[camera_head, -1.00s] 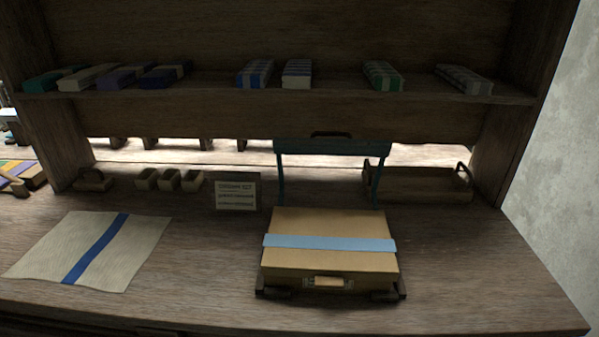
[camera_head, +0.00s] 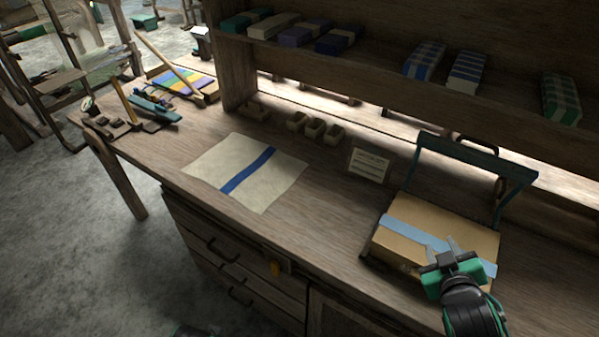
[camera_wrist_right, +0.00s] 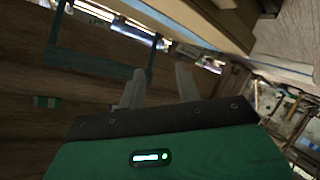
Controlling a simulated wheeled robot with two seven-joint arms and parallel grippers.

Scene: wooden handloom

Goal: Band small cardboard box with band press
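The small cardboard box (camera_head: 440,221) lies flat at the right of the bench, with a light blue band (camera_head: 405,231) across its top. The band press has a teal frame (camera_head: 463,152) raised behind the box; its base is mostly hidden under the box. The teal frame also shows at the upper left in the right wrist view (camera_wrist_right: 92,62). My right gripper (camera_head: 440,243) is over the front right part of the box, covering some of the band. Its two fingers are apart and empty in the right wrist view (camera_wrist_right: 158,85). Whether it touches the box cannot be told.
A shelf (camera_head: 400,92) with several folded cloth bundles runs above the bench's back. A cream cloth with a blue stripe (camera_head: 246,170) lies left of the box. A small sign (camera_head: 368,165) and small wooden boxes (camera_head: 314,128) stand behind. The bench front between cloth and box is clear.

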